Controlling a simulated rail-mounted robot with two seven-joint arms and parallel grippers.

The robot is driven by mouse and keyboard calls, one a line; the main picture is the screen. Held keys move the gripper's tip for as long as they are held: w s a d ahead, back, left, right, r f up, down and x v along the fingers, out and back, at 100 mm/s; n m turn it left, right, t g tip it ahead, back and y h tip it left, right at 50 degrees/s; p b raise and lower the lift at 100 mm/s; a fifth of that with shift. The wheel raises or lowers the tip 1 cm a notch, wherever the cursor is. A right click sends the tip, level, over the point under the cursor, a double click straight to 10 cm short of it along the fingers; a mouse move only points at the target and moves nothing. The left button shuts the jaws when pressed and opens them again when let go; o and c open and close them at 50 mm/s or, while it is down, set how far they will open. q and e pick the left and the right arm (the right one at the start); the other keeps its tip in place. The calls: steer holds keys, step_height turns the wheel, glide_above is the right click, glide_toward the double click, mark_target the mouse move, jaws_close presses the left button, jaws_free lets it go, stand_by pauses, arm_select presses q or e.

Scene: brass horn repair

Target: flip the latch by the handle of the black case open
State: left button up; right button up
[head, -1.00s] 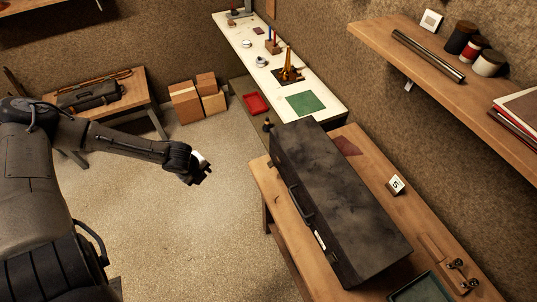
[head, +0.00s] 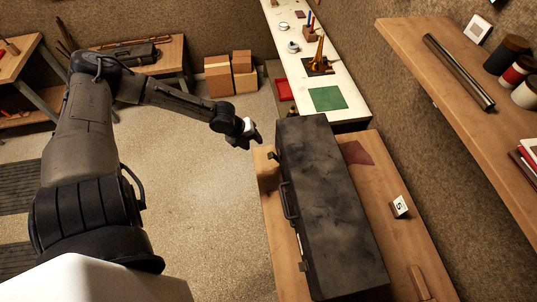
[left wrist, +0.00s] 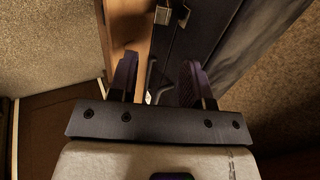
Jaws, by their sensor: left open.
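The black case (head: 328,205) lies shut on the wooden bench, its long side with the handle (head: 288,200) facing left. A small latch (head: 304,266) shows on that side near the close end, and another (head: 274,156) near the far end. My left gripper (head: 254,138) is open and empty, just left of the case's far end and apart from it. In the left wrist view, the gripper's two fingers (left wrist: 158,80) stand apart with the case (left wrist: 225,35) beyond them; a dark bent part between them may be the handle. My right gripper is in neither view.
A white bench (head: 290,70) with a green mat (head: 327,98) stands behind. A wooden shelf (head: 440,90) overhangs at right. The floor (head: 200,190) left of the case is clear.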

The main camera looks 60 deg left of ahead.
mark_target(269, 155)
arm_select(q)
steer(key=x, duration=1.1)
steer(key=shift+w, duration=0.15)
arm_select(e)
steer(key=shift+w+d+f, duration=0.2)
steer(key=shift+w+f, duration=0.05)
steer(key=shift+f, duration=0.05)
